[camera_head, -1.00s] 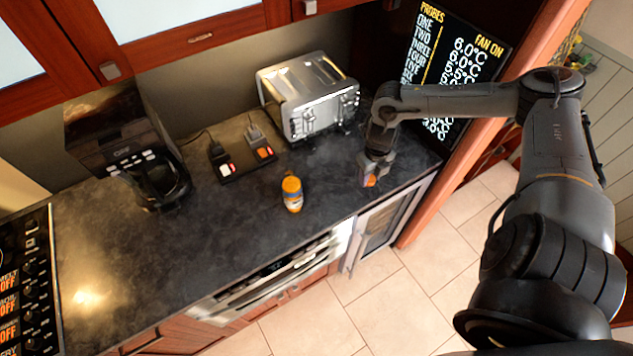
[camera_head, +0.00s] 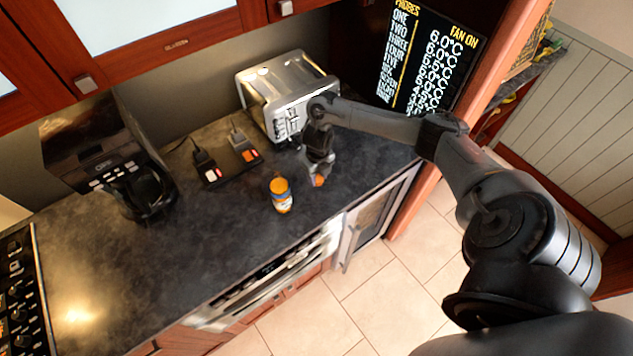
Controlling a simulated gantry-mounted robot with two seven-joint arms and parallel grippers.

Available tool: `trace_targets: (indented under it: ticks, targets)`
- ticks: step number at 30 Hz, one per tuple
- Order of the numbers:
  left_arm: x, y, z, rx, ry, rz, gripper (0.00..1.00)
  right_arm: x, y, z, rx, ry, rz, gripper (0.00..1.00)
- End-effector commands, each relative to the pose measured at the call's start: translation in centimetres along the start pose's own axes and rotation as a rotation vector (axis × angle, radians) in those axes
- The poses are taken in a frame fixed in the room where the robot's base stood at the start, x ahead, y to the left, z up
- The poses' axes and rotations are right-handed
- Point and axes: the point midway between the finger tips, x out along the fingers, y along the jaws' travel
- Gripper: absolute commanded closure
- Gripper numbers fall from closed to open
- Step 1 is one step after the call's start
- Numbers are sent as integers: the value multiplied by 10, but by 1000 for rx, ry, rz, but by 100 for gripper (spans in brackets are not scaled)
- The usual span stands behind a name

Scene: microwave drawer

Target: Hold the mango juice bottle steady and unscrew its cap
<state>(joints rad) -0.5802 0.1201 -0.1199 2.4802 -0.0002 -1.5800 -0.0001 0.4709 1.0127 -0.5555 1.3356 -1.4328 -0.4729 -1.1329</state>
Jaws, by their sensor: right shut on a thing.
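A small orange bottle (camera_head: 281,196) with a pale label band stands upright on the dark counter. I take it for the mango juice bottle. Its top looks yellow-orange, and it is too small to tell whether the cap is on. My right gripper (camera_head: 319,179) points down just to the right of the bottle, apart from it. It is shut on a small orange thing (camera_head: 319,181), mostly hidden between the fingers, so I cannot tell what it is. My left gripper is not in view.
A steel toaster (camera_head: 284,98) stands behind my right gripper. A coffee maker (camera_head: 110,165) is further left. The counter (camera_head: 190,240) is clear in front and left of the bottle.

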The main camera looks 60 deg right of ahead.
Motion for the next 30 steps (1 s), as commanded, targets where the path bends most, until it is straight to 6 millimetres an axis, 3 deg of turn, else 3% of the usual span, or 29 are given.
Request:
trace_targets:
  ticks: [5, 15, 27, 28, 30]
  targets:
    - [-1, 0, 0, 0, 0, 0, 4, 5, 3, 3, 0, 1, 0, 98]
    - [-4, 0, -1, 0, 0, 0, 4, 41, 3, 3, 2, 1, 0, 98]
    - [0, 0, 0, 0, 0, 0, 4, 46, 2, 3, 0, 0, -1, 98]
    - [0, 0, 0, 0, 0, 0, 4, 46, 2, 3, 0, 0, -1, 60]
    - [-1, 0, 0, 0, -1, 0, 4, 44, 2, 3, 1, 0, -1, 49]
